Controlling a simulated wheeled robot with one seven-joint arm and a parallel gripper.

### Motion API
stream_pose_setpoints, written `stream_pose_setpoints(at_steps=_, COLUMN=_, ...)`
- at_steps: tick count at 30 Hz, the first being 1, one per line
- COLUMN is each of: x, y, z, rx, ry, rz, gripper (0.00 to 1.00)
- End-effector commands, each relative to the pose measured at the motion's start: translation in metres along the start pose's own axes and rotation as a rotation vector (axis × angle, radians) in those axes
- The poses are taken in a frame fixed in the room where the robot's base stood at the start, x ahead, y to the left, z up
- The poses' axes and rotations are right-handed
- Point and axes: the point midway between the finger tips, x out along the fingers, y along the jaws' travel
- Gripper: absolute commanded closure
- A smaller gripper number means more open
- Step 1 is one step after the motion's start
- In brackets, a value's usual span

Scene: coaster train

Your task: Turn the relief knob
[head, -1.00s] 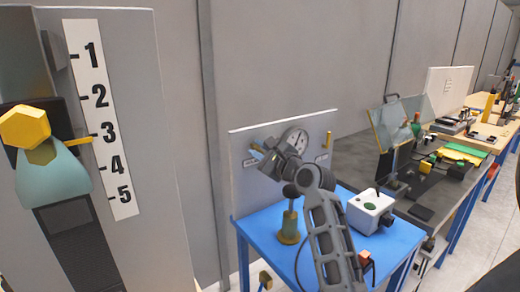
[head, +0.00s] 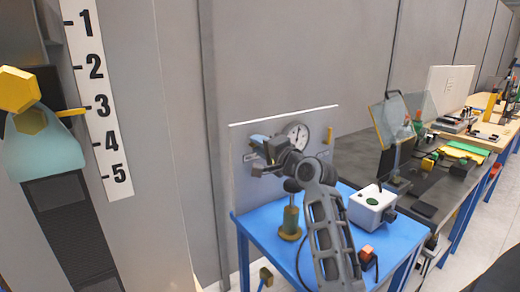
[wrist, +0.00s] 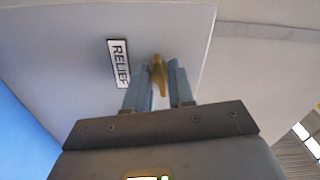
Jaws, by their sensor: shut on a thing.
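The relief knob (wrist: 158,72) is a small brass-coloured piece on the pale panel, seen in the wrist view beside a white RELIEF label (wrist: 118,63). My gripper (wrist: 157,84) has its two blue-grey fingers on either side of the knob and is shut on it. In the head view my gripper (head: 260,141) is at the left part of the white panel (head: 245,190), left of a round gauge (head: 297,135). There my gripper and arm hide the knob.
A yellow lever (head: 330,135) is on the panel's right side. A numbered scale (head: 97,110) stands at the left.

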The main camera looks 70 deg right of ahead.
Motion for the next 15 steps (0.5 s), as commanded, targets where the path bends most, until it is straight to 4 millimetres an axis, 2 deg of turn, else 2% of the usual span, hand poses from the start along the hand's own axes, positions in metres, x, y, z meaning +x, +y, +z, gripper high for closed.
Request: stream_pose_setpoints(at_steps=15, x=-0.0001, y=0.0049, z=0.0008, rx=-0.426, ry=-0.003, rz=0.002, gripper=1.0)
